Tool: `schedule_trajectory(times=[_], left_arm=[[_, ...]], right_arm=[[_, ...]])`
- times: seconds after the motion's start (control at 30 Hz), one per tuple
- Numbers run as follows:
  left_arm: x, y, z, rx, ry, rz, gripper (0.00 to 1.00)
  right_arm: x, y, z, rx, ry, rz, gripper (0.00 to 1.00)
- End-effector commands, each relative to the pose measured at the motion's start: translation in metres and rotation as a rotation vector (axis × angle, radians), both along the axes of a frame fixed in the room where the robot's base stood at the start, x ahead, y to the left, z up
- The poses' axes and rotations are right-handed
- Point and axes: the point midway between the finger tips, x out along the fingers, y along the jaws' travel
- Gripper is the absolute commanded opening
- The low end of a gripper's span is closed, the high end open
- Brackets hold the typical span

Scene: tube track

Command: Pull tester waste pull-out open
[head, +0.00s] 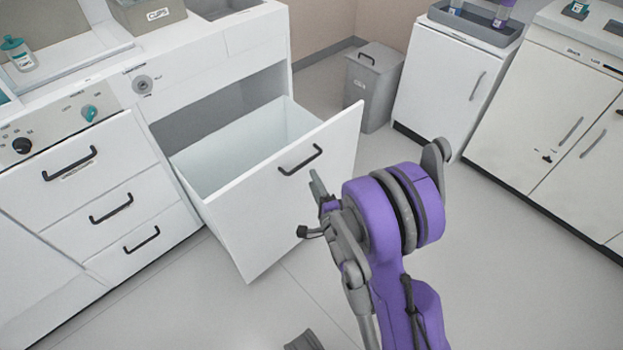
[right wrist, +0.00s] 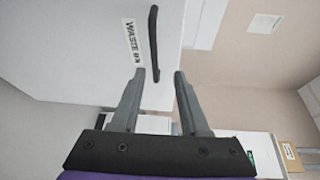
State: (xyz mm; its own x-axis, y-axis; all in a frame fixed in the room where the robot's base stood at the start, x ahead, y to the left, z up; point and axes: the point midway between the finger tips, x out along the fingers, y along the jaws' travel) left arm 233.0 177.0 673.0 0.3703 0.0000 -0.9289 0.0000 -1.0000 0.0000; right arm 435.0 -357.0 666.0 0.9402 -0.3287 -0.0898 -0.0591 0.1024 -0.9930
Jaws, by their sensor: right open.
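In the right wrist view the handle (right wrist: 153,45) lies beyond the fingertips, beside a "WASTE" label (right wrist: 133,45). My right gripper (head: 316,190) is just in front of the panel, below and right of the handle. In the right wrist view its two fingers (right wrist: 159,75) are apart with nothing between them. The handle is clear of the fingers. My left gripper is not in view.
Three drawers (head: 110,205) with black handles are left of the pull-out. A grey lidded bin (head: 372,85) stands behind it on the floor. White cabinets (head: 455,80) line the right side. The floor (head: 520,270) at the right is clear.

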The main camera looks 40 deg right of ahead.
Motion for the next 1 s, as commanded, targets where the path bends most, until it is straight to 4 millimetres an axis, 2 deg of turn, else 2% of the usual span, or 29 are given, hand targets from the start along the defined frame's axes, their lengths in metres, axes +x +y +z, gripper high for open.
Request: schedule_trajectory(times=[0.17,1.0], left_arm=[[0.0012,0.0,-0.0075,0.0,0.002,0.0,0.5],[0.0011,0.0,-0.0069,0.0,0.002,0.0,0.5]], right_arm=[[-0.0073,0.0025,-0.002,0.0,0.0,0.0,0.45],[-0.0076,0.0026,-0.0012,0.0,0.0,0.0,0.45]])
